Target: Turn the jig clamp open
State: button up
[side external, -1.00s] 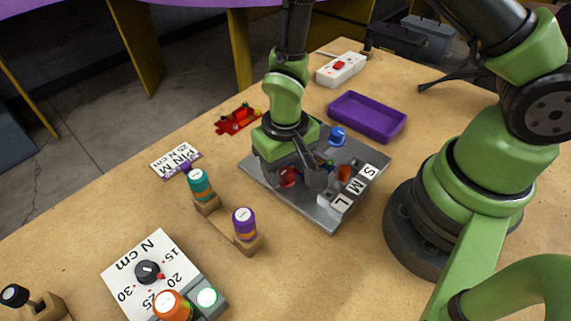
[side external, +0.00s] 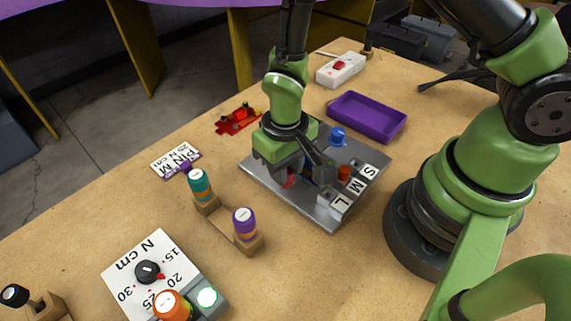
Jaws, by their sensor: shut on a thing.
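The grey metal jig plate (side external: 325,215) lies on the wooden table in the side external view. My gripper (side external: 303,178) points down over the left middle of the plate, with its fingers low over the fittings. It is shut on what appears to be the jig clamp; a red part (side external: 290,179) shows at the fingers. The fingers and palm hide most of the clamp, so its angle cannot be told. A blue knob (side external: 337,136) stands at the plate's back corner. An orange-red peg (side external: 344,172) and blocks marked S, M, L (side external: 355,187) are to the right of my gripper.
A purple tray (side external: 367,117) is behind the plate. A red fixture (side external: 238,120) and a PIN M card (side external: 175,160) lie to the left. A wooden rack (side external: 225,228) with teal and purple-topped drivers stands in front. An N cm dial board (side external: 150,272) is nearer the camera.

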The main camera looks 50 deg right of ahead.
jog(key=n, duration=1.2)
jog(key=shift+n, duration=2.1)
jog(key=o, duration=0.9)
jog(key=shift+r, duration=0.1)
notch_tip(320, 180, up, 10)
jog(key=shift+f, duration=0.1)
